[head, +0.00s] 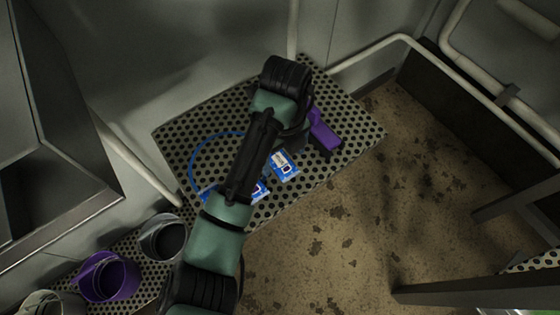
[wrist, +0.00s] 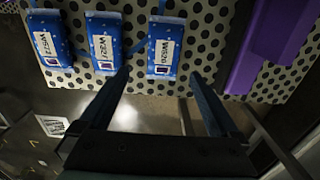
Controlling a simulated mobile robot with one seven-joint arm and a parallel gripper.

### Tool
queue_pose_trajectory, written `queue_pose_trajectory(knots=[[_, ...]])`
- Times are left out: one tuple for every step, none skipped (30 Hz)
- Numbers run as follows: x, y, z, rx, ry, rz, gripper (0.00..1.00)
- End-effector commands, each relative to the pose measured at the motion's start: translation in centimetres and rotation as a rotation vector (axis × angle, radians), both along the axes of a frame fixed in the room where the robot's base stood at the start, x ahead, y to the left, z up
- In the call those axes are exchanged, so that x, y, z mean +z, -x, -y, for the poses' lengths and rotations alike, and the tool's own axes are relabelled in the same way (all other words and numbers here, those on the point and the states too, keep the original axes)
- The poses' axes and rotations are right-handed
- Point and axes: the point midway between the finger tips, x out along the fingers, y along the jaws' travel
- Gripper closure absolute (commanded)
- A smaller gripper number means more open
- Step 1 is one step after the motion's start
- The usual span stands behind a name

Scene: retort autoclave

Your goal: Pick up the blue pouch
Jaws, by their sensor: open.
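Three blue pouches with white printed labels lie in a row on a perforated metal tray (head: 350,115). In the wrist view they are a left pouch (wrist: 49,40), a middle pouch (wrist: 103,36) and a right pouch (wrist: 166,50). In the head view one pouch (head: 284,165) shows clearly; the others are partly hidden by my arm. My gripper (wrist: 159,77) is open and empty. In the wrist view its fingertips reach just below the middle and right pouches, with the right pouch's lower edge between them. Whether they touch cannot be told.
A purple object (head: 323,130) lies right of the pouches, also in the wrist view (wrist: 270,45). A blue cord (head: 192,160) curves on the tray. Purple (head: 110,278) and grey (head: 163,240) cups stand lower left. Pipes and walls border the tray; stained floor lies right.

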Motion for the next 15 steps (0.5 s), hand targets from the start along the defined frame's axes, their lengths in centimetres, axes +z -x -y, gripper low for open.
queue_pose_trajectory(knots=[[-0.9,0.0,0.1,0.0,0.0,-0.001,0.03],[-1.3,0.0,0.2,-0.001,0.0,-0.001,0.03],[-2.0,0.0,0.3,-0.001,0.0,-0.003,0.03],[-2.5,0.0,0.4,-0.001,0.0,-0.003,0.03],[-3.0,0.0,0.4,-0.001,0.0,-0.003,0.03],[-3.6,0.0,0.4,0.0,0.0,-0.002,0.03],[-4.0,0.0,0.4,0.001,0.001,-0.003,0.03],[-4.3,0.0,0.4,0.001,0.001,-0.003,0.03],[-4.6,0.0,0.4,0.001,0.001,-0.002,0.03],[-4.8,0.0,0.4,0.0,0.001,-0.002,0.03],[-4.8,0.0,0.4,0.0,0.001,-0.001,0.03],[-4.7,-0.1,0.4,0.0,0.001,-0.001,0.03],[-4.7,-0.1,0.4,0.0,0.001,0.0,0.03],[-4.7,-0.1,0.4,0.0,0.001,0.0,0.03],[-4.7,-0.1,0.4,0.0,0.001,0.0,0.03]])
